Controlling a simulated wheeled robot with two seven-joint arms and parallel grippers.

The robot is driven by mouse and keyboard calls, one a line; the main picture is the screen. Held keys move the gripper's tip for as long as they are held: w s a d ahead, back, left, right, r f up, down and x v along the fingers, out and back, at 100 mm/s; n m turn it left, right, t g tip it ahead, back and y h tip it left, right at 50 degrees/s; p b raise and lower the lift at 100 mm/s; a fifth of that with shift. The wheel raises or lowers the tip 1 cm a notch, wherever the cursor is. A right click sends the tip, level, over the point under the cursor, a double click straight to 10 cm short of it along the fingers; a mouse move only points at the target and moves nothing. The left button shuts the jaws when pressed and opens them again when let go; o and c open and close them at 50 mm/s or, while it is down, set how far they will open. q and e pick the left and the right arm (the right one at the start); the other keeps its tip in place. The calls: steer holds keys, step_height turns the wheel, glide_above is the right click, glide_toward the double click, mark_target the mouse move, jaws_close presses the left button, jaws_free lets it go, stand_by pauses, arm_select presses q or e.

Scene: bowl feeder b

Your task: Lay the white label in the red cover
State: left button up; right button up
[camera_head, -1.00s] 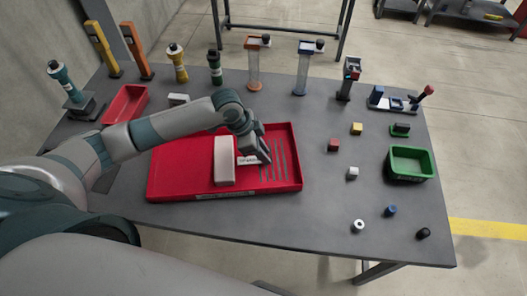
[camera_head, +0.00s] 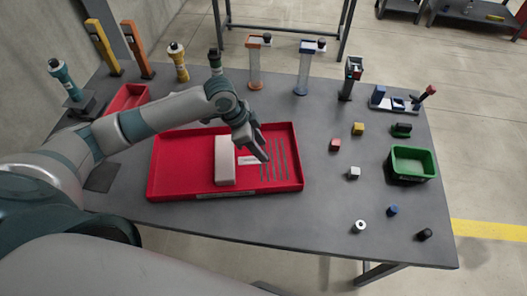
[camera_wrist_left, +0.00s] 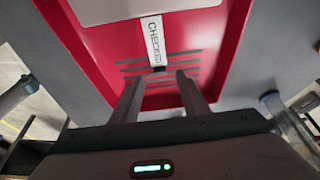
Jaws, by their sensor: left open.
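The red cover (camera_head: 200,190) is a shallow tray lying on the grey table, left of its middle; its red floor also fills much of the left wrist view (camera_wrist_left: 100,45). The white label (camera_head: 246,160) lies inside the cover, between the pale block and the dark slots. In the left wrist view the label (camera_wrist_left: 155,40) shows printed letters reading "CHECKED". My left gripper (camera_head: 264,158) is above the cover near the label's right end. In the wrist view its two fingers (camera_wrist_left: 160,85) are apart with nothing between them. My right gripper is not in view.
A pale block (camera_head: 225,160) lies in the cover, left of the label. A green bin (camera_head: 410,163) and several small blocks stand on the right. A smaller red bin (camera_head: 127,97), bottles and tube stands line the back. The table's front middle is clear.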

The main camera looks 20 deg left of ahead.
mark_target(250, 160)
arm_select(q)
steer(key=b+v, duration=0.1)
steer(key=v, duration=0.7)
steer(key=shift+r, duration=0.25)
steer(key=shift+r, duration=0.1)
